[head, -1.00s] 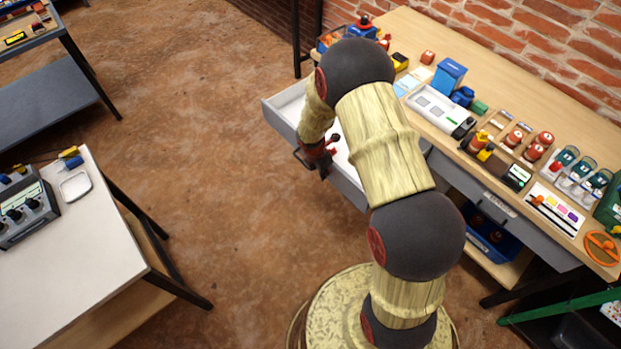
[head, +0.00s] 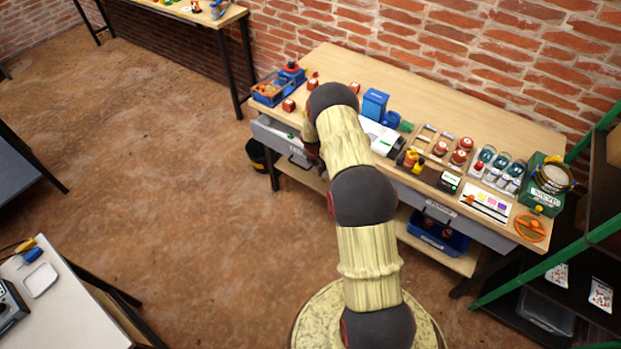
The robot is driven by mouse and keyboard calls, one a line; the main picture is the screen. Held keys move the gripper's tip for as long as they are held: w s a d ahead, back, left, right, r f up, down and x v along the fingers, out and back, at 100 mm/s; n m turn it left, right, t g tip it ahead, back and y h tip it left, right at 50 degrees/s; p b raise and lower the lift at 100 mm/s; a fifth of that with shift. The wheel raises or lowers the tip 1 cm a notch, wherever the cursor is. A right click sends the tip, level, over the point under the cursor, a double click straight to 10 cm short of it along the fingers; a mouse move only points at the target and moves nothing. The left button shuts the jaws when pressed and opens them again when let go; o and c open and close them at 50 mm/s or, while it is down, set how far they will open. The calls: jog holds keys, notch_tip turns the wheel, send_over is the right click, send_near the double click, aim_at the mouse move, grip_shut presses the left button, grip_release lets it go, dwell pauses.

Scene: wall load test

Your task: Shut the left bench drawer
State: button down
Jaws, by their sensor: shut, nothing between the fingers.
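The left bench drawer (head: 270,136) is grey and sits under the left end of the wooden bench (head: 331,60). Its front is close to the bench edge. A narrow pale strip shows along its top, and I cannot tell whether it is fully flush. Its dark handle (head: 299,161) shows beside my gripper. My gripper (head: 313,152) is shut and empty, at the drawer front just right of the handle. My arm hides the drawer's right part and most of the gripper, so I cannot tell whether they touch.
Blue bins, red-capped jars and small tools crowd the bench top. The right drawer (head: 440,211) looks shut. A blue crate (head: 438,234) sits on the lower shelf. A green-framed rack (head: 590,240) stands at right, a white table (head: 65,300) at lower left. The floor between is clear.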

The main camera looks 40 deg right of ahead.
jog(key=shift+w+d, duration=0.25)
jog(key=shift+d, duration=0.5)
jog(key=shift+w+d, duration=0.2)
jog(key=shift+d, duration=0.5)
jog(key=shift+w+d, duration=0.25)
jog(key=shift+d, duration=0.5)
